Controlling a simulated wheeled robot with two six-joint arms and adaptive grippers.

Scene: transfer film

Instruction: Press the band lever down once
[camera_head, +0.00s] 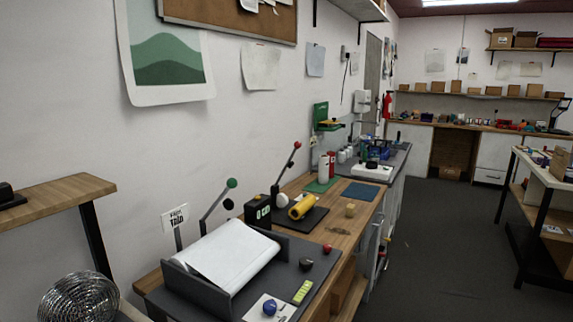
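Two levers stand on the wooden bench along the left wall. One lever has a green knob (232,183) on a grey arm and leans up to the right, beside a roll of white film (228,255) in a dark grey holder. The other lever has a red knob (297,145) on a dark arm and is also raised, behind a yellow roll (302,206) on a black base. I cannot tell which is the band lever. Neither of my grippers is in view.
A blue ball (269,307), a dark red ball (327,248) and a yellow-green block (303,291) lie at the bench's near end. A small shelf (50,203) juts out at left. The grey floor (440,235) right of the bench is clear.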

